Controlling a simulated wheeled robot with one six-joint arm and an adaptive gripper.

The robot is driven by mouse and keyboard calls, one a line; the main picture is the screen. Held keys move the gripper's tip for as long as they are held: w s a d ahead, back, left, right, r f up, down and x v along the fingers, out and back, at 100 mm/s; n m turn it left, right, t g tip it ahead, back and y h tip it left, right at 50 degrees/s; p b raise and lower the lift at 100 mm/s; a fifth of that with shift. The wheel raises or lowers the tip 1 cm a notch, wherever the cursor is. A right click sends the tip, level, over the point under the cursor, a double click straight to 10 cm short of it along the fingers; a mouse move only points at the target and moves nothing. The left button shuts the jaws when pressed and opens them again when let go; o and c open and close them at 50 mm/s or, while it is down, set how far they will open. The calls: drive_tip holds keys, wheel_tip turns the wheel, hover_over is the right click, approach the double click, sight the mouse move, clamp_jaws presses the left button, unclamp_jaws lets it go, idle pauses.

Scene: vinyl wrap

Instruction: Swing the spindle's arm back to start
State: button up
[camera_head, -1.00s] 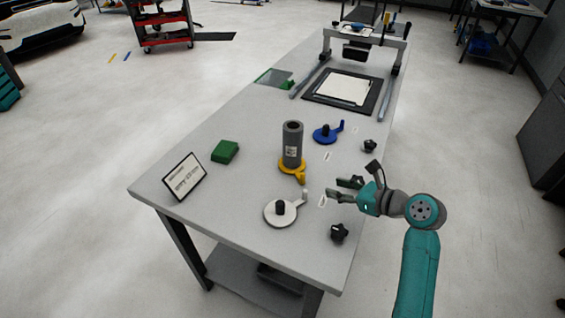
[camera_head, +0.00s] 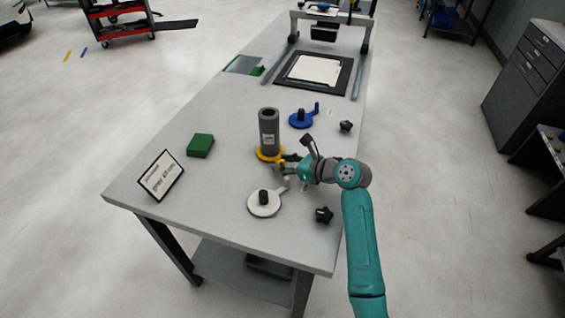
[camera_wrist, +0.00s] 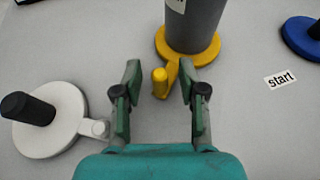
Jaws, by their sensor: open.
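The yellow spindle (camera_head: 264,157) stands on the table with a grey roll (camera_head: 269,133) upright on it. In the wrist view its yellow base (camera_wrist: 205,55) carries a short arm with an upright yellow peg (camera_wrist: 159,84) pointing toward me. My gripper (camera_wrist: 160,88) is open, with one finger on each side of the peg, which sits nearer the left finger. No clear contact shows. A "start" label (camera_wrist: 281,79) lies to the right of the yellow base, away from the arm. In the head view my gripper (camera_head: 283,166) hides most of the arm.
A white spindle (camera_head: 264,205) stands just left of my gripper in the wrist view. A blue spindle (camera_head: 301,119) is farther back. Black knobs (camera_head: 323,215), a green block (camera_head: 200,146) and a sign (camera_head: 161,176) are also on the table (camera_head: 225,108).

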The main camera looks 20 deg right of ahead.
sight(278, 155)
drive_tip(key=shift+w+a+f, duration=0.1)
drive_tip(key=shift+w+a, duration=0.05)
drive_tip(key=shift+w, duration=0.05)
clamp_jaws()
drive_tip(key=shift+d, duration=0.2)
drive_tip(key=shift+w+d+n+g+y, duration=0.15)
drive_tip(key=shift+d+n+g+y, duration=0.35)
drive_tip(key=shift+n+y, duration=0.2)
drive_tip(key=shift+w+d, duration=0.3)
drive_tip(key=shift+d, duration=0.3)
drive_tip(key=shift+w+d, duration=0.3)
drive_tip(key=shift+d, duration=0.3)
drive_tip(key=shift+w+d, duration=0.1)
drive_tip(key=shift+w, duration=0.05)
